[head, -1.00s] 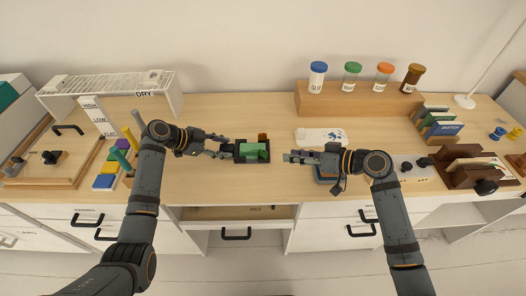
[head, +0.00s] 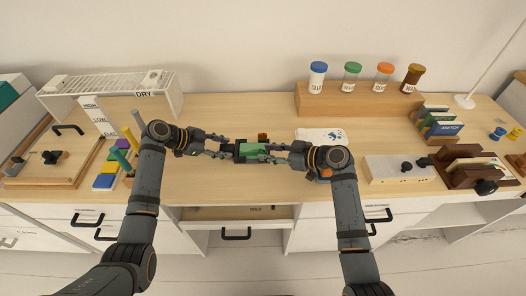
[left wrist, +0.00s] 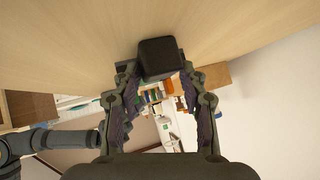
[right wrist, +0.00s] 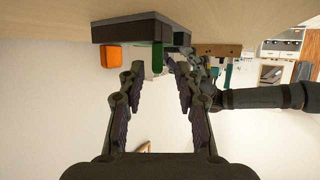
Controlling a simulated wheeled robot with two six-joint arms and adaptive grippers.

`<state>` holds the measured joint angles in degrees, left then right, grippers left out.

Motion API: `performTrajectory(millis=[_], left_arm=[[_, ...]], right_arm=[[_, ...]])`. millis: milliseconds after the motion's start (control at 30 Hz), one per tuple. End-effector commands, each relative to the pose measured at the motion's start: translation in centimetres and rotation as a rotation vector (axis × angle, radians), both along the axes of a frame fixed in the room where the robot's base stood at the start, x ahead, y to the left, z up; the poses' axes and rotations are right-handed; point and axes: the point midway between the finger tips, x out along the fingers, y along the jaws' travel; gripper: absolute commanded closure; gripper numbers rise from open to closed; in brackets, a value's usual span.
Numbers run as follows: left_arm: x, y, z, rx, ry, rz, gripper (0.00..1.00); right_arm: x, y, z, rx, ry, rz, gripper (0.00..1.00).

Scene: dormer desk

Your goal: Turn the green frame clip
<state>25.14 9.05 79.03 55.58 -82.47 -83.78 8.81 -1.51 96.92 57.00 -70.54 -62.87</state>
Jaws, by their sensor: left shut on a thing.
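The green frame clip (head: 254,149) sits on a small dark frame (head: 239,158) in the middle of the desk. My left gripper (head: 228,148) is shut on the dark end of the frame, which shows as a dark block (left wrist: 160,57) between its fingertips in the left wrist view. My right gripper (head: 272,149) comes in from the right, at the clip's right side. In the right wrist view its fingers (right wrist: 157,75) are apart, with part of the green clip (right wrist: 157,56) in the gap near the tips. I cannot tell whether they touch it.
An orange block (right wrist: 111,56) stands close by the frame; it also shows behind it in the head view (head: 262,137). A wooden shelf (head: 360,104) with several capped jars stands at the back right. A white box with black knobs (head: 395,170) is at right. Desk in front is clear.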

Motion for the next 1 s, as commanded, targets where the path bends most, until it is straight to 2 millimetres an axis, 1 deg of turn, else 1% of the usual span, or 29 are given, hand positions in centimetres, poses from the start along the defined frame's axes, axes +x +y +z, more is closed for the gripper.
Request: performTrajectory(millis=[33,200,500,700,767,1000], left_arm=[[-0.2,0.0,-0.5,0.002,0.010,0.000,1.00],[-0.2,0.0,-0.5,0.002,0.010,0.000,1.00],[-0.2,0.1,-0.5,0.003,0.009,0.001,1.00],[-0.2,0.1,-0.5,0.003,0.009,0.001,1.00],[-0.2,0.1,-0.5,0.003,0.010,0.001,1.00],[-0.1,0.1,-0.5,0.004,0.009,0.003,1.00]], right_arm=[[0.5,0.7,-0.3,0.004,0.000,-0.001,0.66],[1.2,2.0,-1.0,0.001,-0.001,-0.001,0.66],[1.3,2.2,-1.1,-0.001,-0.001,-0.001,0.66],[1.3,2.2,-1.1,-0.001,-0.001,-0.001,0.93],[1.3,2.2,-1.1,0.000,0.000,-0.001,1.00],[1.2,2.3,-1.2,0.004,0.002,-0.022,1.00]])
